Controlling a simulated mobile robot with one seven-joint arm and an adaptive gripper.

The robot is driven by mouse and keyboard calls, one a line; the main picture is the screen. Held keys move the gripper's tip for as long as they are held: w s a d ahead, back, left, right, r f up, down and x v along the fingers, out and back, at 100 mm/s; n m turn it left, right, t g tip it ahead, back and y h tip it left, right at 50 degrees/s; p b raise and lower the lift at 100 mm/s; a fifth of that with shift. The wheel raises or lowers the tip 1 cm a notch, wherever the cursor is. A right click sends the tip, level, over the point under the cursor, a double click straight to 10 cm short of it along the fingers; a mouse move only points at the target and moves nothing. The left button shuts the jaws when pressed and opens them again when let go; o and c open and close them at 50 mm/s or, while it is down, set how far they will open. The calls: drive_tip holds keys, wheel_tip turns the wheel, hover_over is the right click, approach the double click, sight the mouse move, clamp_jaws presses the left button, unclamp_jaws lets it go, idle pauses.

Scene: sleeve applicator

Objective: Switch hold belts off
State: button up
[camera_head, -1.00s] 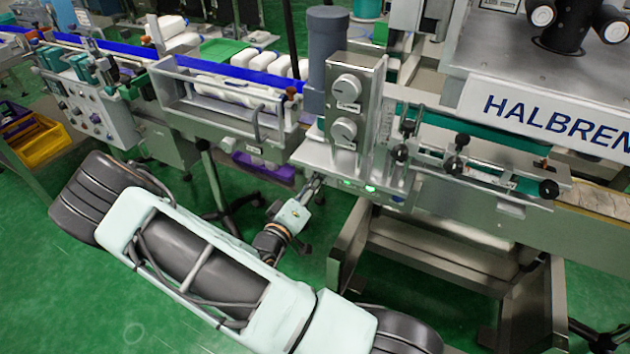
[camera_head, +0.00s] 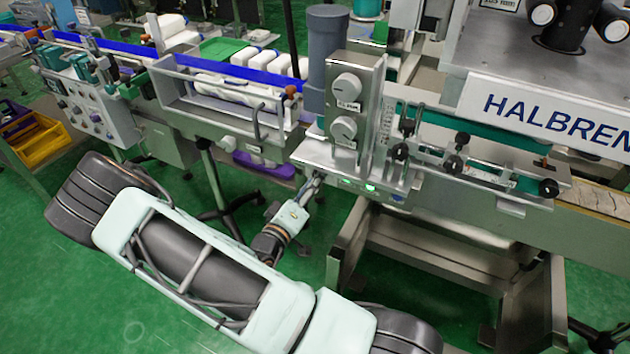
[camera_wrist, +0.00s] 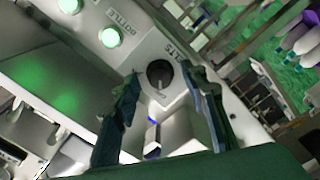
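The hold belts switch (camera_wrist: 160,74) is a small dark rotary knob on a pale metal panel in the wrist view. The letters "ELTS" show beside it, partly cut off by a finger. My gripper (camera_wrist: 161,82) is open, with one dark finger on each side of the knob; I cannot tell whether either touches it. The knob's pointer position is hard to read. In the head view my gripper (camera_head: 314,185) is at the left end of the panel's front face, and the knob is not distinguishable there.
Two lit green lamps, the left (camera_head: 345,182) and the right (camera_head: 371,188), are on the panel. A metal box with two large grey dials (camera_head: 347,88) stands above. A purple tray (camera_head: 262,166) is left of my gripper. Green floor (camera_head: 160,300) is open in front.

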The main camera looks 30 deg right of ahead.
drive_tip(key=v, duration=1.1)
drive_tip(key=shift+a, duration=0.15)
drive_tip(key=shift+s, duration=0.15)
